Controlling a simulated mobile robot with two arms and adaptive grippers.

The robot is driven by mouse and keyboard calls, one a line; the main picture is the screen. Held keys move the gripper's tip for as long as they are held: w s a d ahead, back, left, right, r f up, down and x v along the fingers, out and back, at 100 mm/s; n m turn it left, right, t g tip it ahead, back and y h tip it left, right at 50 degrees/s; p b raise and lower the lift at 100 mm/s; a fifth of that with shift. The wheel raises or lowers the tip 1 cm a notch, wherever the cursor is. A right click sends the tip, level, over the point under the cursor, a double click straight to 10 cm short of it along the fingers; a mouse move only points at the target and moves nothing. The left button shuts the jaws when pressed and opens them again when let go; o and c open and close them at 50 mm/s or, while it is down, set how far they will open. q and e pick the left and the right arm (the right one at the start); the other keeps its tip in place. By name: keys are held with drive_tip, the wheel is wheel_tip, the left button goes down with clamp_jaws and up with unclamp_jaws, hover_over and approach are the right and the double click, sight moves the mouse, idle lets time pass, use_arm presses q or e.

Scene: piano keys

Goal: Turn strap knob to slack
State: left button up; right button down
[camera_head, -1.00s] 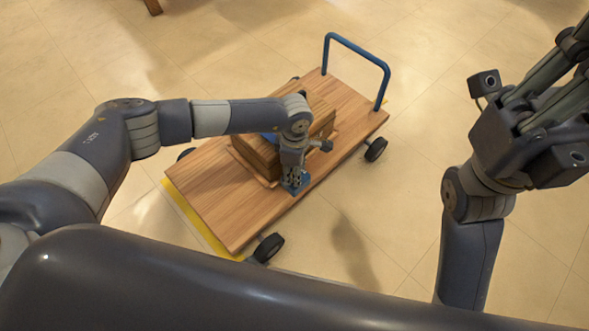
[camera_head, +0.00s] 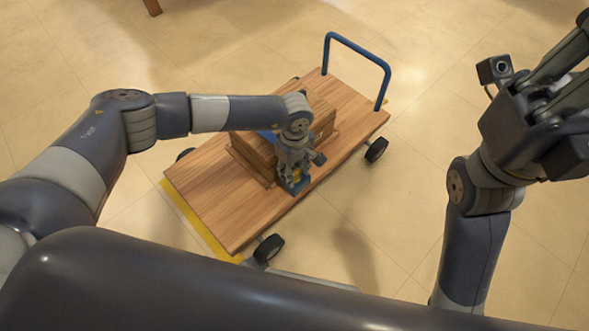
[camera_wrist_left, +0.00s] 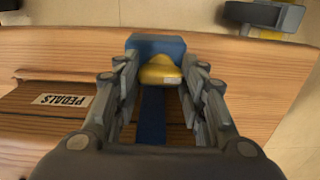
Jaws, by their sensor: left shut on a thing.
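The yellow strap knob (camera_wrist_left: 160,72) sits on a blue block (camera_wrist_left: 155,44) at the edge of the wooden cart deck. A blue strap (camera_wrist_left: 152,118) runs from it over a wooden box labelled PEDALS (camera_wrist_left: 62,99). My left gripper (camera_head: 292,178) points down at the block, and its fingers are shut on the knob from both sides. My right gripper (camera_head: 565,90) is raised at the right, away from the cart, and partly cut off.
The cart (camera_head: 230,210) has a wooden deck, black wheels (camera_head: 268,248) and a blue push handle (camera_head: 357,50) at its far end. The wooden box (camera_head: 250,152) stands mid-deck, partly under my left arm. The tiled floor around the cart is mostly clear.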

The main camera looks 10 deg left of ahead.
sight(294, 173)
idle(0.3)
use_arm(q)
drive_tip(key=o, duration=1.1)
drive_tip(key=shift+c, duration=0.2)
wheel_tip(294, 173, up, 12)
